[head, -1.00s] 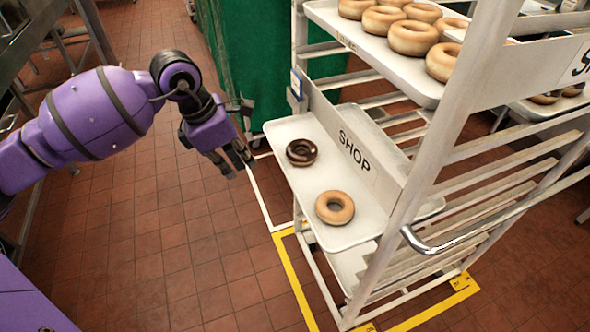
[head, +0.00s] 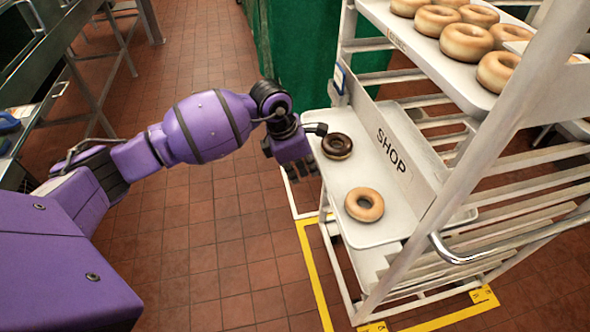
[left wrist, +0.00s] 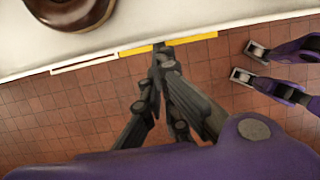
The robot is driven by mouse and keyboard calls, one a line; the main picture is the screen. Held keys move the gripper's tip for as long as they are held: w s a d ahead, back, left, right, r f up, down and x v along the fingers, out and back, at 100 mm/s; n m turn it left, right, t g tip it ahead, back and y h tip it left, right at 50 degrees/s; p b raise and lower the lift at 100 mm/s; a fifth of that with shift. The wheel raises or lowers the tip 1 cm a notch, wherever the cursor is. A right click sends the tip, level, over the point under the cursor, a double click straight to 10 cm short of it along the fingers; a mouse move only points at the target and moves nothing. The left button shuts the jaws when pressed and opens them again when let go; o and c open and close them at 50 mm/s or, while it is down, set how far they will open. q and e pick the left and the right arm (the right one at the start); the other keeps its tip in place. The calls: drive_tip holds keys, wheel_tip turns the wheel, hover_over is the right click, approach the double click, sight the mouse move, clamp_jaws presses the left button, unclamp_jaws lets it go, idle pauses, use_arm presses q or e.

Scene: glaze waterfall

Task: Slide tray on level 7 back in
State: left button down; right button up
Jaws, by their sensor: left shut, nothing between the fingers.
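The tray (head: 375,236) sticks out of the left side of the rack (head: 480,140), with a chocolate donut (head: 337,146) and a plain donut (head: 364,204) on it. A white board marked SHOP (head: 392,152) crosses the rack above the tray. My left gripper (head: 302,172) is shut and empty, beside the tray's outer left edge near the chocolate donut. In the left wrist view the closed fingers (left wrist: 160,52) point at the tray edge (left wrist: 140,38), and part of the chocolate donut (left wrist: 75,10) shows. I cannot tell whether they touch. My right gripper is not in the head view.
A higher tray (head: 440,62) in the rack holds several plain donuts. A green bin (head: 300,50) stands behind the rack. A metal table (head: 60,50) is at the left. Open tiled floor with yellow markings (head: 315,280) lies before the rack.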

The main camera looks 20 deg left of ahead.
sight(339, 166)
use_arm(q)
drive_tip(key=w+d, duration=0.1)
drive_tip(key=d, duration=0.1)
drive_tip(key=w+d+b, duration=0.1)
drive_tip(key=w+d, duration=0.1)
drive_tip(key=d, duration=0.1)
drive_tip(key=w+d+b, duration=0.1)
drive_tip(key=w+d, duration=0.1)
drive_tip(key=shift+d+f, duration=0.1)
drive_tip(key=shift+d, duration=0.1)
drive_tip(key=shift+w+d, duration=0.25)
drive_tip(key=shift+d, duration=0.1)
drive_tip(key=shift+r, duration=0.25)
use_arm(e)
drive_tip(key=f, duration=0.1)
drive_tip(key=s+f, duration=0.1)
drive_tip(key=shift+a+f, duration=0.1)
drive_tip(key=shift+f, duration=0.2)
